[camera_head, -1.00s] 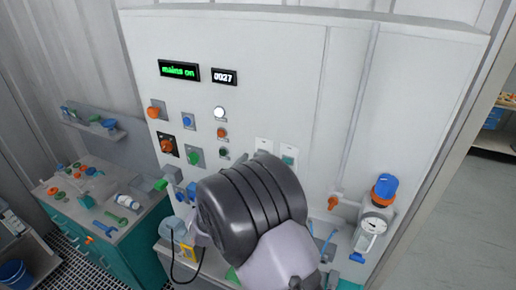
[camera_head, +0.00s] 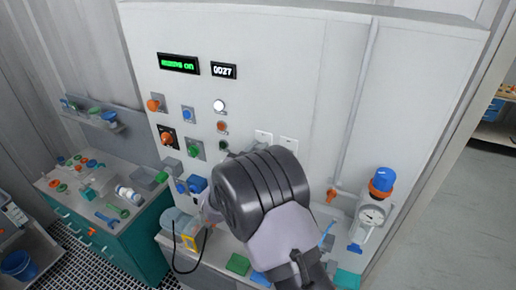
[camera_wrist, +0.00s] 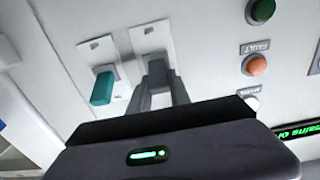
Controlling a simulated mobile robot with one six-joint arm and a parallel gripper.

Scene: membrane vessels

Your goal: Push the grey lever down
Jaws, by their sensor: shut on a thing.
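The grey lever (camera_wrist: 157,73) sits on a white wall plate in the wrist view. The two fingers of my gripper (camera_wrist: 158,88) stand on either side of it and are closed on it. A teal lever (camera_wrist: 103,87) on its own plate is just left of it there. In the head view the tops of the two white plates (camera_head: 263,136) show above my arm, but my arm hides both levers and the fingertips.
The panel carries an orange fault lamp (camera_wrist: 255,65), a green lamp (camera_wrist: 262,11), several knobs and a display (camera_head: 178,63). A gauge (camera_head: 371,215) with a blue-capped regulator (camera_head: 382,181) is on the right. A teal cabinet (camera_head: 108,236) stands at the left.

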